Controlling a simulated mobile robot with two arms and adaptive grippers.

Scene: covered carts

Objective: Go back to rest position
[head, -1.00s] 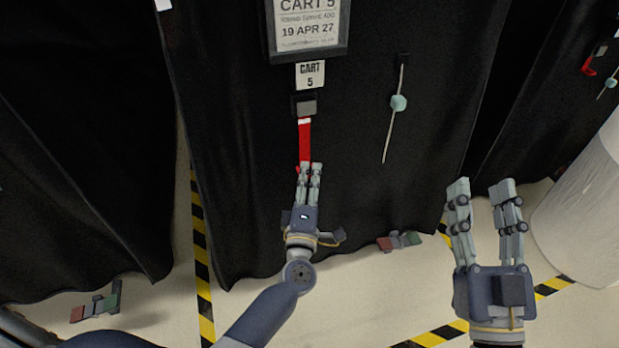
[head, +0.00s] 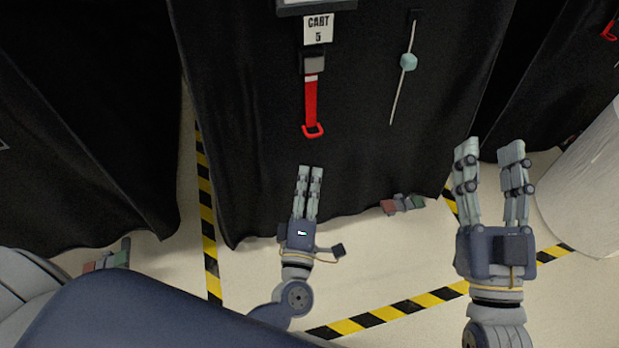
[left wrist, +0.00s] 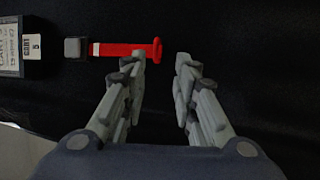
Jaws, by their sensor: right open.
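My left gripper (head: 310,169) is in front of the lower part of the black cover (head: 255,130) of cart 5, pointing up at it. Its fingers are apart with nothing between them, as the left wrist view (left wrist: 161,68) shows. The red strap (head: 311,103) with its loop end hangs from a grey buckle (head: 315,64), above and clear of these fingertips. It also shows in the left wrist view (left wrist: 125,50). My right gripper (head: 490,148) is open and empty at the right, its fingers upright and apart.
A teal bead on a thin rod (head: 408,62) hangs right of the strap. Yellow-black floor tape (head: 380,315) runs around the cart. A white cylinder (head: 590,185) stands at the right.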

